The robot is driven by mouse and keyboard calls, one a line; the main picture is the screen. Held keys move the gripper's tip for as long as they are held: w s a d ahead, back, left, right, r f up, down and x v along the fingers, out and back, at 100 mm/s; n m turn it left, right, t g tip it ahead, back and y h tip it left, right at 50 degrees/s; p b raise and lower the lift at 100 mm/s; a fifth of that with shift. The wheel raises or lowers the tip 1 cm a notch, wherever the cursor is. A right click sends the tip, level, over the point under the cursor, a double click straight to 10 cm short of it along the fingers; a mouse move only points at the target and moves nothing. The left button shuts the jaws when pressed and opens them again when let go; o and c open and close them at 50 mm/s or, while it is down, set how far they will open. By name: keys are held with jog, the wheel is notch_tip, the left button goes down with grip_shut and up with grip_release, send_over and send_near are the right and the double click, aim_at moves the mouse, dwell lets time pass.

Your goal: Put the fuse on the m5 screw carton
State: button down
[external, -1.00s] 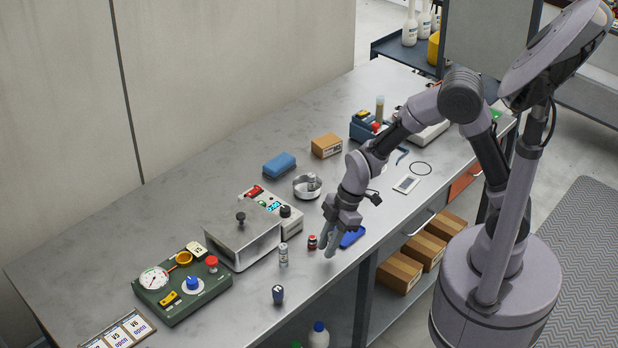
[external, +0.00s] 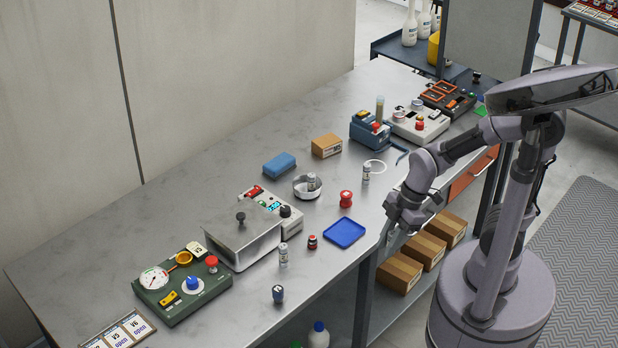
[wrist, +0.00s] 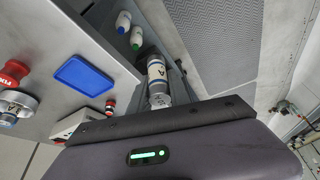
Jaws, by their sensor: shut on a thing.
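My gripper (external: 390,234) is shut on a grey and white cylinder with a printed label, which I take to be the fuse (wrist: 157,82). It is in the wrist view, above the gripper's dark edge. In the external view my gripper is just off the bench's front edge, pointing down, and the fuse is hardly visible. Brown cartons lie on the shelf below: a left one (external: 399,272), a middle one (external: 424,249) and a right one (external: 446,228). Another brown carton (external: 326,146) is on the bench. I cannot read which is the m5 screw carton.
A blue tray (external: 344,232) lies near the bench edge, left of my gripper. Similar cylinders stand by the metal box (external: 283,255), in a round dish (external: 311,182) and near a white ring (external: 366,173). A red knobbed piece (external: 346,199) stands behind the tray. Bottles (wrist: 123,21) are below the bench.

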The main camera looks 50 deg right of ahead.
jog(key=w+d+r+m+t+p, duration=0.1)
jog(key=w+d+r+p, duration=0.1)
jog(key=w, duration=0.3)
jog(key=w+d+r+m+p, duration=0.1)
jog(key=w+r+m+p, duration=0.1)
jog(key=w+p, duration=0.15)
jog(key=m+t+h+p, duration=0.2)
jog(key=m+h+p, duration=0.2)
jog(key=m+p, duration=0.55)
send_near(323, 141)
jog(key=shift+n, duration=0.25)
jog(key=w, duration=0.1)
jog(key=w+f, duration=0.1)
jog(key=w, duration=0.1)
jog(key=shift+w+a+f+p, duration=0.1)
jog(key=shift+w+f+p, duration=0.2)
jog(key=shift+w+f, duration=0.1)
notch_tip(323, 141, down, 3)
jog(key=shift+f+b, duration=0.25)
jog(key=shift+b, duration=0.35)
